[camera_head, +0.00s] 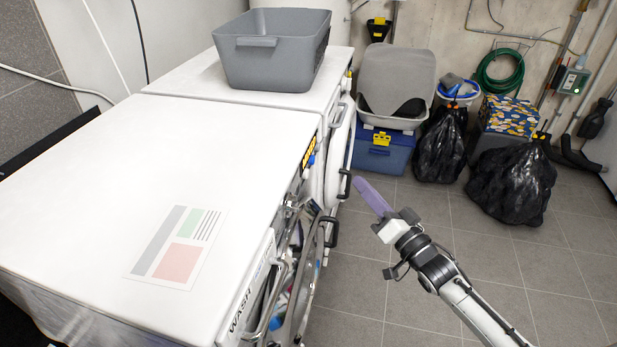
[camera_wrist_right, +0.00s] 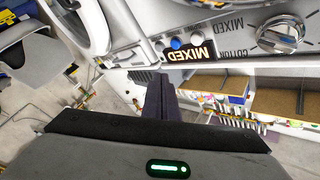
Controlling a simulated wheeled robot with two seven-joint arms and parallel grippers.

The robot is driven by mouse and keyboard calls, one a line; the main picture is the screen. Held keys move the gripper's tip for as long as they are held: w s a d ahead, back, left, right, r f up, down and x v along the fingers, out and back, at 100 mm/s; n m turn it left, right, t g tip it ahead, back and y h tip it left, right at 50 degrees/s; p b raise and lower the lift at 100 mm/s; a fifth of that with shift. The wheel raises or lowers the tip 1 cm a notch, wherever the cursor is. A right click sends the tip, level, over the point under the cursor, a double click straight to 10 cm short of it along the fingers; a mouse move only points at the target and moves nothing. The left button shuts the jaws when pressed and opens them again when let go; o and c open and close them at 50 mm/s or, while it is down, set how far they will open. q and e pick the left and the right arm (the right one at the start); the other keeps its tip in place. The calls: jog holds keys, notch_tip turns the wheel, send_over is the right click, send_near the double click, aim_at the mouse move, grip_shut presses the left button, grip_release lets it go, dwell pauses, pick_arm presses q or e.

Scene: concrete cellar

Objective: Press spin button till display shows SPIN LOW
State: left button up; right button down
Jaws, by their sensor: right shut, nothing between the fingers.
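The washing machine (camera_head: 150,170) stands at left, its front panel seen edge-on in the head view. In the right wrist view its display (camera_wrist_right: 190,52) reads MIXED, upside down. Beside the display sit a blue button (camera_wrist_right: 176,43) and pale buttons (camera_wrist_right: 196,38); I cannot read which is spin. A round knob (camera_wrist_right: 282,33) is to the right, near a COTTON label. My right gripper (camera_head: 360,181) has purple fingers, shut and empty, in front of the machine and apart from it. Its fingers (camera_wrist_right: 160,82) point toward the panel below the display. My left gripper is out of view.
A second white machine (camera_head: 190,75) stands behind with a grey basin (camera_head: 265,60) on top. The front machine's round door (camera_head: 300,300) juts out. A blue box (camera_head: 378,155) and black bags (camera_head: 512,185) stand at the back. The tiled floor (camera_head: 540,270) at right is free.

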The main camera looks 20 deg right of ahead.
dwell(0.3)
jog(key=b, duration=0.3)
send_near(306, 165)
jog(key=w+d, duration=0.2)
jog(key=w, duration=0.1)
jog(key=shift+w+a+r, duration=0.1)
jog(key=shift+a+r, duration=0.1)
jog(key=shift+a, duration=0.25)
dwell(1.5)
jog(key=shift+w+a+p, duration=0.2)
jog(key=shift+a+p, duration=0.1)
jog(key=shift+a, duration=0.05)
jog(key=shift+w+a, duration=0.3)
jog(key=shift+a, duration=0.1)
dwell(0.8)
jog(key=shift+d, duration=0.1)
jog(key=shift+s+d+p, duration=0.4)
jog(key=shift+s+d, duration=0.15)
jog(key=shift+d, duration=0.1)
